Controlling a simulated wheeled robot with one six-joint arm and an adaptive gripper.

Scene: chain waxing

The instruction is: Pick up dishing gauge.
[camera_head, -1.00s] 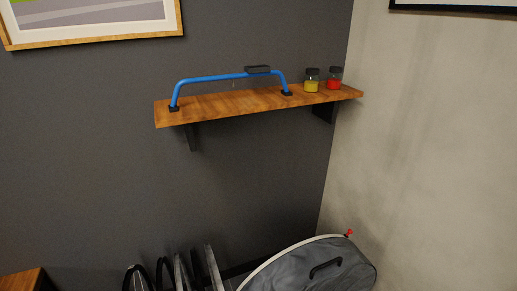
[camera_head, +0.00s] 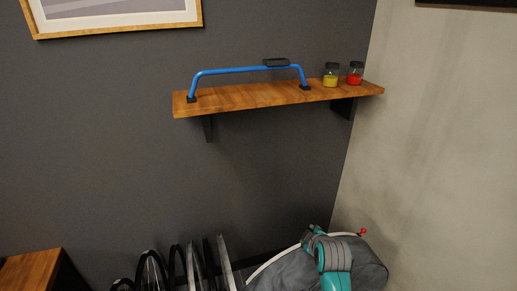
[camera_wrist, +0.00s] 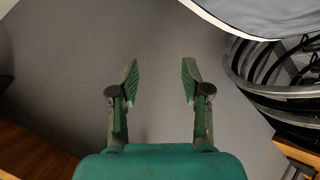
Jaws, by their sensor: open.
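The dishing gauge (camera_head: 245,70) is a blue arched bar with black feet and a dark block near the right of its top. It stands on the wooden wall shelf (camera_head: 240,97) in the head view. My gripper (camera_wrist: 160,82) is open and empty in the wrist view, with its two green fingers apart. In the head view part of my arm shows low at the right, well below the shelf, and my fingertips cannot be made out there. The gauge is not in the wrist view.
A yellow jar (camera_head: 331,77) and a red jar (camera_head: 355,75) stand right of the gauge on the shelf. Below are a grey bag (camera_head: 279,272) and several wheels or rims (camera_head: 176,266). A wooden surface (camera_head: 32,270) is at lower left. The wall between is clear.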

